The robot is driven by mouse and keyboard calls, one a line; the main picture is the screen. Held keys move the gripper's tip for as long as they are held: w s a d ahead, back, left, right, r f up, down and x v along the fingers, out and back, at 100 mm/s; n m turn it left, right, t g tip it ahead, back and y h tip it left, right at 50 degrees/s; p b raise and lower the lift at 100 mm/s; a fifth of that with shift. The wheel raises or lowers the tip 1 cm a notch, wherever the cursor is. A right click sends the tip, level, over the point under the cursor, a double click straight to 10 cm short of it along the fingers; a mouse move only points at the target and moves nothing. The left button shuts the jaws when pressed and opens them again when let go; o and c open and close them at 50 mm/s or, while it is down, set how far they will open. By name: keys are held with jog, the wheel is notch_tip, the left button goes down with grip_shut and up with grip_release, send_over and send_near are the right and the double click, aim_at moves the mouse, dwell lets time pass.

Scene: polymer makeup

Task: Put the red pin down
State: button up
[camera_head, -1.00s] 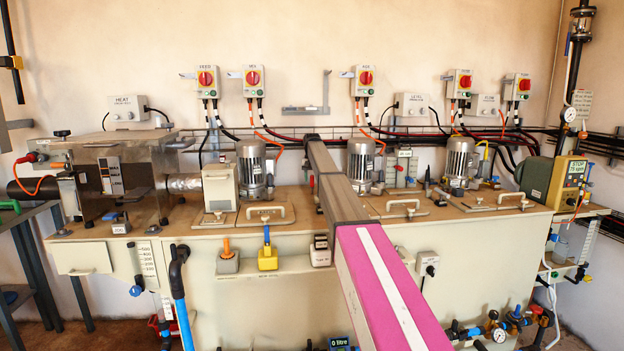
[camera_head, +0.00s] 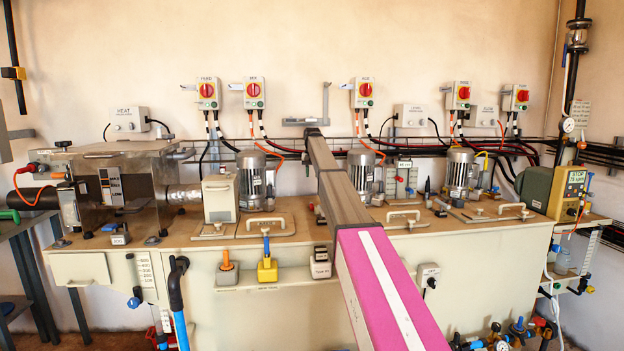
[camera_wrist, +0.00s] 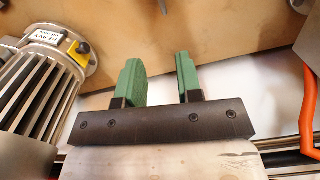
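My gripper (camera_wrist: 158,75) shows in the wrist view with two green fingers apart and nothing between them. Beyond the fingertips is the brown bench top (camera_wrist: 200,30), and a small dark, thin item (camera_wrist: 163,7) stands at the top edge; I cannot tell whether it is the red pin. I cannot make out the red pin for certain in either view. In the head view my arm reaches over the bench toward the wall, and the gripper itself is hidden behind it.
A finned motor (camera_wrist: 40,90) is close on the left in the wrist view, and an orange cable (camera_wrist: 308,115) is on the right. In the head view, motors (camera_head: 251,175) and lidded hatches stand along the bench (camera_head: 300,225). Switch boxes (camera_head: 254,92) hang on the wall behind.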

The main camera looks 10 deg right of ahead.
jog(key=s+f+n+y, duration=0.1)
jog(key=s+f, duration=0.2)
jog(key=s, duration=0.4)
send_over(312, 205)
jog(key=s, duration=0.1)
jog(key=shift+n, duration=0.3)
jog(key=f, duration=0.5)
jog(key=shift+d+f, duration=0.25)
jog(key=shift+w+a+f, duration=0.1)
jog(key=shift+w+f, duration=0.05)
jog(key=shift+f, duration=0.75)
jog(key=shift+w+a+f, duration=0.1)
jog(key=shift+w+f, duration=0.05)
jog(key=shift+f, duration=0.7)
jog(key=shift+w+f, duration=0.15)
jog(key=shift+f, duration=0.75)
grip_shut()
